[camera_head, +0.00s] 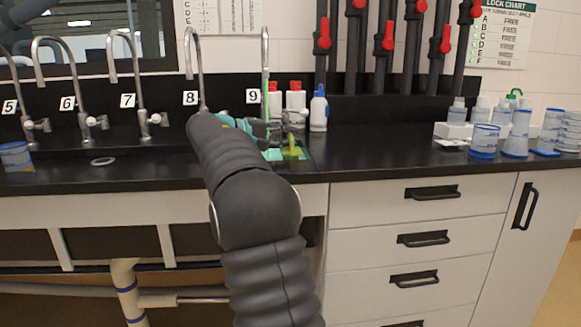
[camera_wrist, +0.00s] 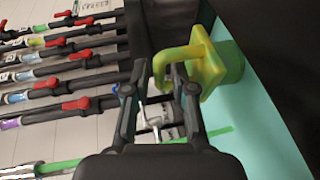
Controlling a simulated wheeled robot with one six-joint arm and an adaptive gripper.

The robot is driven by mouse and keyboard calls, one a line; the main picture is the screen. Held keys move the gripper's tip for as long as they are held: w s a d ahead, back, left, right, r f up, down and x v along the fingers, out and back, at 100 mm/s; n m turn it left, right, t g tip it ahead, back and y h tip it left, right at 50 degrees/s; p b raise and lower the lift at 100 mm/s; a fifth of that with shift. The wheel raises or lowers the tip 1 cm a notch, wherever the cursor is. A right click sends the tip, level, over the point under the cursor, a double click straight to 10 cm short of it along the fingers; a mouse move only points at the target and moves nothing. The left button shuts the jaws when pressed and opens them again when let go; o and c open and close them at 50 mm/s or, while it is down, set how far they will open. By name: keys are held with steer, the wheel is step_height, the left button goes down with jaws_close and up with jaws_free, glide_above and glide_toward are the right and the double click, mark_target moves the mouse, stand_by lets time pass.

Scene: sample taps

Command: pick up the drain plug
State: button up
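The drain plug (camera_wrist: 215,62) is a yellow-green square plate with a bent handle. In the wrist view it is at the upper right, its handle curving toward the space between my fingertips. In the head view the plug (camera_head: 292,151) shows small, just right of the end of my arm. My gripper (camera_wrist: 160,72) is open, its two dark fingers apart on either side of the handle's free end. I cannot tell whether a finger touches the handle. In the head view my arm partly hides the gripper.
A teal surface (camera_wrist: 245,110) lies beneath the plug on the black counter (camera_head: 375,158). Red-capped bottles (camera_head: 295,103) and a blue-capped bottle (camera_head: 319,110) stand close behind. Numbered taps (camera_head: 140,80) line the left. Blue-marked containers (camera_head: 484,140) stand at right. The middle right counter is clear.

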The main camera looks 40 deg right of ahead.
steer(key=shift+s+d+f, duration=0.1)
steer(key=shift+d+f, duration=0.05)
steer(key=shift+d, duration=0.45)
jaws_close()
